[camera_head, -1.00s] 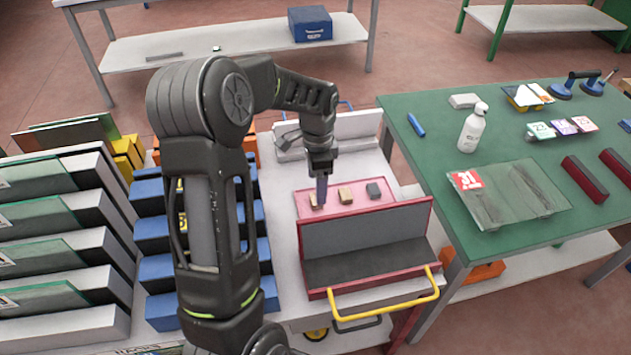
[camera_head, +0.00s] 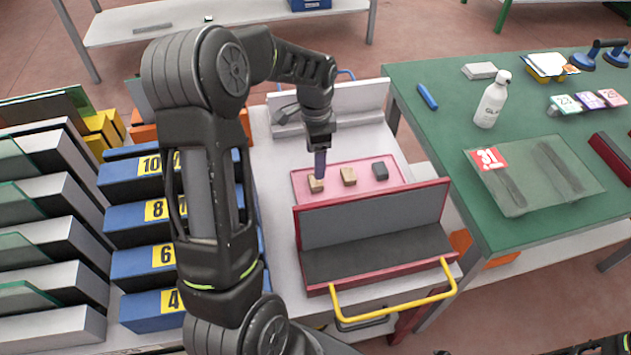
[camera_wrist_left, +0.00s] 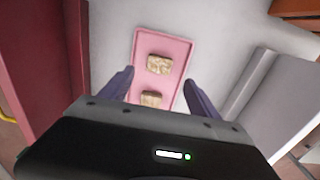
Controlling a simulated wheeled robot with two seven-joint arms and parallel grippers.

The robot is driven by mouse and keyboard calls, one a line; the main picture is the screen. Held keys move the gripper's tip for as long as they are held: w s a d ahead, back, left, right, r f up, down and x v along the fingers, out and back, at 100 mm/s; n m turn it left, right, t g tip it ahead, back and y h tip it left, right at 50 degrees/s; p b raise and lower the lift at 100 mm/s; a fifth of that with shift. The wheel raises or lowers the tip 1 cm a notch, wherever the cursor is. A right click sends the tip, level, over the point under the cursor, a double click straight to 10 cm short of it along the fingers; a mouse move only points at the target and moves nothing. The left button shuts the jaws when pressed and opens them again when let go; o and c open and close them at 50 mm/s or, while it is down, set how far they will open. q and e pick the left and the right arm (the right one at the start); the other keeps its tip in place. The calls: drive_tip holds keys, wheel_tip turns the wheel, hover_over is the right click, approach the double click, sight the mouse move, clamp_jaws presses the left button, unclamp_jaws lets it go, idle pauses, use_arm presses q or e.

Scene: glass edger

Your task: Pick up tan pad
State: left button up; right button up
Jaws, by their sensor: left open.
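A pink tray (camera_head: 330,197) holds three small blocks in a row. The left block (camera_head: 316,185) and the middle block (camera_head: 348,176) are both tan; the right one (camera_head: 380,170) is dark grey. My left gripper (camera_head: 320,164) points down above the tray's left end, close to the left tan block. In the left wrist view, the fingers (camera_wrist_left: 158,92) are open and empty. The left tan block (camera_wrist_left: 159,64) lies ahead of them, and the middle one (camera_wrist_left: 151,98) is partly hidden by the gripper body. The grey block is hidden there.
A red case (camera_head: 375,232) with a yellow handle stands directly in front of the tray. A whitish block (camera_head: 355,108) is behind it. Blue numbered bins (camera_head: 135,225) are at left. A green table (camera_head: 455,125) with a white bottle (camera_head: 492,100) is at right.

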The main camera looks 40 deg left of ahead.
use_arm(q)
drive_tip(key=shift+f, duration=1.3)
drive_tip(key=shift+f+p, duration=0.45)
drive_tip(key=shift+f, duration=2.2)
drive_tip(key=c, duration=1.4)
wheel_tip(320, 180, up, 10)
drive_tip(key=shift+b, duration=0.35)
